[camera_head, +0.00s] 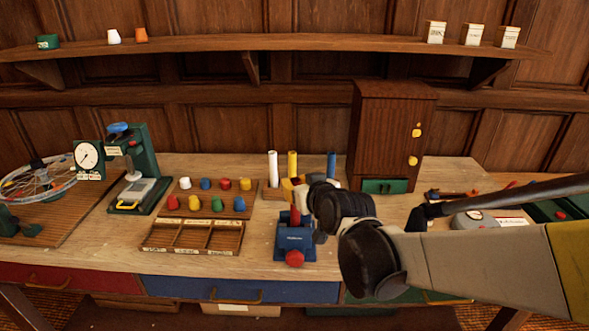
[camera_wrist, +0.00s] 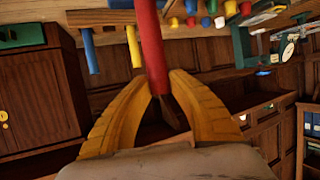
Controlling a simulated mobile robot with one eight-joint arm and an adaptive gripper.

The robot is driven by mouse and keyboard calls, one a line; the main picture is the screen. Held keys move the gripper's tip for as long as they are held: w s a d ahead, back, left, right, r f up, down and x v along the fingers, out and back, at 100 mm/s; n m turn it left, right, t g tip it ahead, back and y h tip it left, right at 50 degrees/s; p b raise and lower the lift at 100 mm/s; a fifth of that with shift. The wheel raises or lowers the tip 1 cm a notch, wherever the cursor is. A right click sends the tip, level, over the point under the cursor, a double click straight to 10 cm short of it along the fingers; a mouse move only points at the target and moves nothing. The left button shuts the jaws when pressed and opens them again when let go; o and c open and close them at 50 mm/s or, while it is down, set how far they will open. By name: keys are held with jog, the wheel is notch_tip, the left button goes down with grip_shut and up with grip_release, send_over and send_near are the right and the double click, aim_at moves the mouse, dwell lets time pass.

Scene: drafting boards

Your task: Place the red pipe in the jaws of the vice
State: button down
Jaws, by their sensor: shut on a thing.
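My gripper (camera_head: 291,188) has yellow fingers and is shut on the red pipe (camera_head: 295,216). The pipe is roughly upright, with its lower end at the top of the blue vice (camera_head: 293,240). I cannot tell whether that end is between the jaws or just above or in front of them. The vice stands near the front of the bench and has a red knob (camera_head: 295,258). In the wrist view my gripper (camera_wrist: 165,84) grips one end of the red pipe (camera_wrist: 150,42), and the pipe runs out of the top of the picture.
A rack behind the vice holds a white pipe (camera_head: 272,169), a yellow pipe (camera_head: 292,164) and a blue pipe (camera_head: 331,166). A wooden cabinet (camera_head: 392,135) stands behind right. To the left are a sectioned tray (camera_head: 192,251) and a board of coloured knobs (camera_head: 211,212).

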jog(key=shift+f, duration=0.1)
jog(key=c, duration=1.3)
grip_release()
jog(key=shift+s+r, duration=0.1)
jog(key=shift+r, duration=0.15)
jog(key=p+v, duration=0.5)
jog(key=v, duration=0.6)
jog(key=s+d+f+m+g+h, duration=0.2)
jog(key=s+d+g, duration=0.1)
jog(key=s+d, duration=0.4)
jog(key=s+d+f+m+g+h, duration=0.2)
jog(key=s+d, duration=0.6)
jog(key=s, duration=0.2)
jog(key=shift+s+f+g+h, duration=0.2)
jog(key=shift+f+g+h, duration=0.1)
jog(key=shift+g, duration=0.1)
